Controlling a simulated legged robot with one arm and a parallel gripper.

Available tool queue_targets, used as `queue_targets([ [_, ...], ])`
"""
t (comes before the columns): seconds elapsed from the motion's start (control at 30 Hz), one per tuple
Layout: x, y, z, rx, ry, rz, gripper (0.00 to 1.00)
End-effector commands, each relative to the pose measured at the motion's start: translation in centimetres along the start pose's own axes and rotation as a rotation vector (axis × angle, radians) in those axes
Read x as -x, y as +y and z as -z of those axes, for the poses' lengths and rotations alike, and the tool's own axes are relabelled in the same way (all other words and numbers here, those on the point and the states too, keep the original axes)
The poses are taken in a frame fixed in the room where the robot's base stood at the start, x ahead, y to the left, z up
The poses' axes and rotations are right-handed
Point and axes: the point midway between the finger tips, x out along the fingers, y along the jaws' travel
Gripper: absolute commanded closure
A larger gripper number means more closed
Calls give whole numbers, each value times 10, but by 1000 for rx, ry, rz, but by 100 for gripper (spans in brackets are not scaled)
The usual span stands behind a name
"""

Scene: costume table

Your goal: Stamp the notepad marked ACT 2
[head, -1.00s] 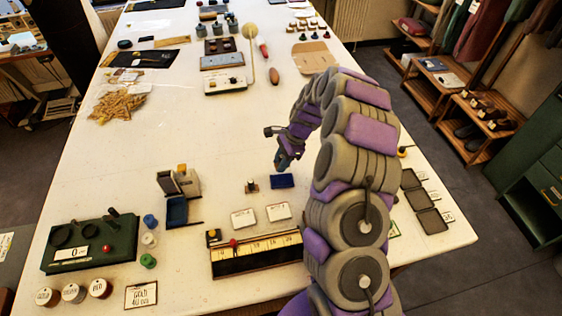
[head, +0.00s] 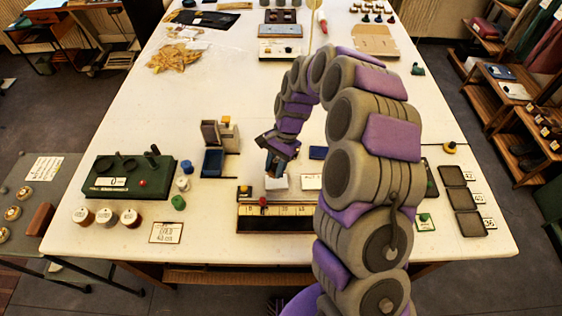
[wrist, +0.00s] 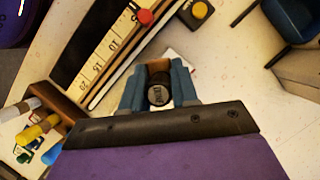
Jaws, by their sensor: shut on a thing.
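My gripper (head: 274,170) is shut on a small stamp, whose dark round top (wrist: 158,97) shows between the blue fingers in the wrist view. The gripper points down over the left white notepad (head: 276,184), which is partly hidden by it. In the wrist view a white edge of that notepad (wrist: 181,60) shows beyond the fingers. I cannot tell whether the stamp touches the paper. The right notepad (head: 311,182) lies beside it, partly behind my arm. The lettering on both pads is too small to read. The blue ink pad (head: 318,153) lies behind them.
A ruler box (head: 275,216) with a red knob lies just in front of the notepads. A blue tray (head: 213,163) and a green device (head: 128,178) stand to the left. Dark flat cases (head: 460,199) lie at the right.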

Motion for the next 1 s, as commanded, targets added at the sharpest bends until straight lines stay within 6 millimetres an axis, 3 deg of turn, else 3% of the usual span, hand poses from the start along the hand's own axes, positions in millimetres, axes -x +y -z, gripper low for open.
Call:
queue_targets([
  [0.6,-48,-2,19,-3,2,0,90],
  [1.0,-54,-1,22,-4,2,1,90],
])
